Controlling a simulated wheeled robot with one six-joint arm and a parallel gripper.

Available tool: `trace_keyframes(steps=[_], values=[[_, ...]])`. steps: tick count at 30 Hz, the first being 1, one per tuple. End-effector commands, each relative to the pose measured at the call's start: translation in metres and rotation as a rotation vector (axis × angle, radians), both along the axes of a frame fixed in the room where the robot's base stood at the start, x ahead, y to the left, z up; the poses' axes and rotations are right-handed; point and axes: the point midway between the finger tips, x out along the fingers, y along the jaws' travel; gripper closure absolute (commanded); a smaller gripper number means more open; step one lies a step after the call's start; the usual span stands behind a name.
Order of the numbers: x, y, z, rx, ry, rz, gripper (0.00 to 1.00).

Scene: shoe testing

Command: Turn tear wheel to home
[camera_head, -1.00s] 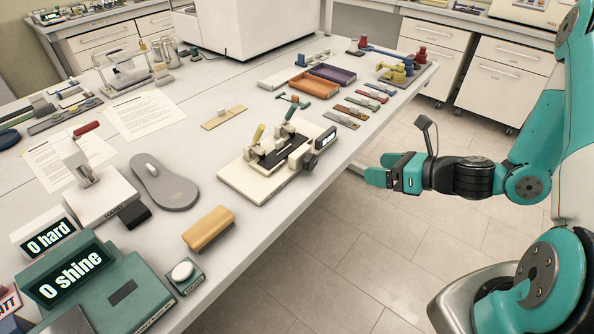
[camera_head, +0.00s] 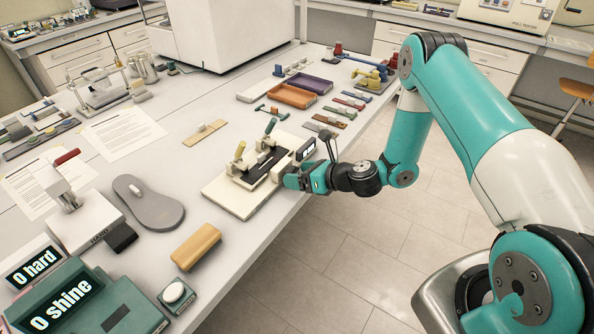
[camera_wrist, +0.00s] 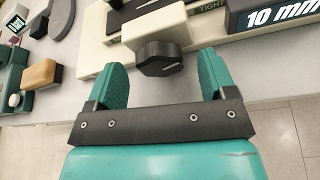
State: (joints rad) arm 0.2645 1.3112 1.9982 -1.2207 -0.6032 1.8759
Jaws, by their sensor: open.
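The tear tester (camera_head: 232,196) is a cream base plate with a dark strip and two upright levers, at the table's right edge. Its tear wheel (camera_wrist: 160,58) is a dark faceted knob with a light mark line, in the wrist view. My gripper (camera_head: 290,180) is at the tester's right side; in the wrist view my gripper (camera_wrist: 160,78) is open. Its teal fingers stand on either side of the knob, apart from it, with the knob between and just beyond the tips. In the head view my gripper hides the knob. A display (camera_wrist: 272,16) reads "10 mm".
A tan block (camera_head: 195,246) and a round white button (camera_head: 174,292) on a small green box lie nearer along the table edge. Orange tray (camera_head: 292,96) and small colored strips lie farther back. Open floor lies right of the table.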

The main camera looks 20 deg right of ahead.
Motion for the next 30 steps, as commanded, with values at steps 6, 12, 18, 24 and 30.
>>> trace_keyframes(steps=[6, 12, 18, 24, 30], values=[[0.0060, 0.0057, -0.0037, 0.000, 0.000, 0.000, 0.23], [0.0060, 0.0053, -0.0038, 0.001, 0.001, 0.000, 0.25], [0.0059, 0.0051, -0.0036, 0.001, 0.001, 0.000, 0.71], [0.0057, 0.0063, -0.0036, -0.004, -0.003, 0.001, 0.72], [0.0056, 0.0064, -0.0040, -0.049, -0.036, 0.001, 0.72]])
